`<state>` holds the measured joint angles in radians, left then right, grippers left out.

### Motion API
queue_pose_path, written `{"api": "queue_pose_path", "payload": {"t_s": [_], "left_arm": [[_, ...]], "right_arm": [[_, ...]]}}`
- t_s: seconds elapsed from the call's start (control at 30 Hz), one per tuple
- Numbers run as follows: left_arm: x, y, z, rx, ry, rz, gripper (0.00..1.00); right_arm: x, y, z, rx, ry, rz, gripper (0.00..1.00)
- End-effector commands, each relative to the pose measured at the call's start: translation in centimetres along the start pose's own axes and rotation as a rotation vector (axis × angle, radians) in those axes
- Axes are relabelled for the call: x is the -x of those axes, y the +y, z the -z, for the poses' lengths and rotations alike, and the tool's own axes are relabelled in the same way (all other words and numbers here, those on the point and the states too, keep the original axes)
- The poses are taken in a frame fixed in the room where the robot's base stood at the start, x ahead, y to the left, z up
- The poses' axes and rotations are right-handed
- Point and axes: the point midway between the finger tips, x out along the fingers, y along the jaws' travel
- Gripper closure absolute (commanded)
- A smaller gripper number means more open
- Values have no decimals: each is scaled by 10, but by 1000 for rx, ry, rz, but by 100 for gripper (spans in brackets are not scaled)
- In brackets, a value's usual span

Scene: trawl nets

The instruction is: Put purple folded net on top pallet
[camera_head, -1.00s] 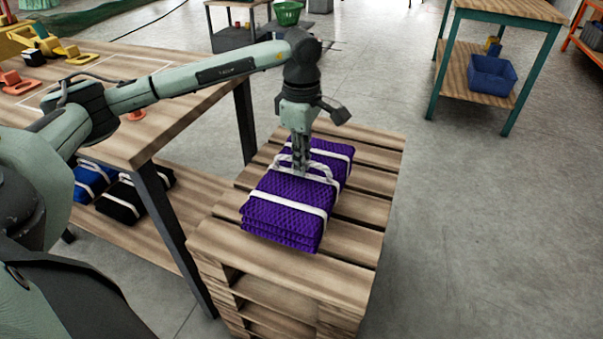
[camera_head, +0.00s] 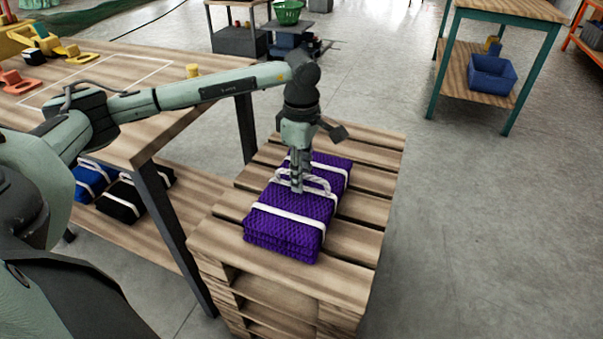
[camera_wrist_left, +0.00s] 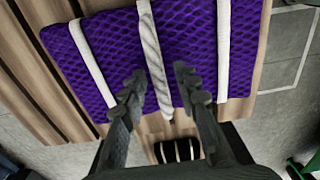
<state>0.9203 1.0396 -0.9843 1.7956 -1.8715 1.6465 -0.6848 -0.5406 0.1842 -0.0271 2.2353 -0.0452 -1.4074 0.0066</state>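The purple folded net (camera_head: 285,222), with white straps and a white rope handle, lies flat on the slatted top of the wooden pallet stack (camera_head: 355,240). My left gripper (camera_head: 297,186) points down over the net's middle, at its handle. In the left wrist view the two fingers (camera_wrist_left: 160,73) stand apart, with the rope handle (camera_wrist_left: 153,60) running between them and a gap on either side. The purple net also shows there (camera_wrist_left: 190,50). My right gripper is not in view.
A wooden table (camera_head: 140,115) stands left of the pallet. Its lower shelf holds a blue net (camera_head: 92,182) and a black net (camera_head: 122,200). A teal-framed table (camera_head: 515,60) with a blue bin (camera_head: 492,75) stands back right. The floor right of the pallet is clear.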

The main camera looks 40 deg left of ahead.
Motion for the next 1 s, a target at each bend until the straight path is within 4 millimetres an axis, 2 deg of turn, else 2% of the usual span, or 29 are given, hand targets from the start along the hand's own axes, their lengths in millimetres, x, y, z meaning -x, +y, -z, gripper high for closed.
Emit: {"api": "queue_pose_path", "payload": {"t_s": [0.17, 0.4, 0.6, 0.8, 1.0], "left_arm": [[18, 1, 0, 0, -1, -4, 70], [69, 1, 0, -1, -2, -5, 70], [104, 1, 0, 0, -1, -4, 70], [119, 0, 0, 0, 0, -1, 70], [120, 0, 0, 0, 0, 0, 70]], "right_arm": [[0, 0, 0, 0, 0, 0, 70], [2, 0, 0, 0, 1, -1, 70], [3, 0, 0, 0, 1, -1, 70], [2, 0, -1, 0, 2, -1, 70], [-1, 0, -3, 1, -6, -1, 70]]}}
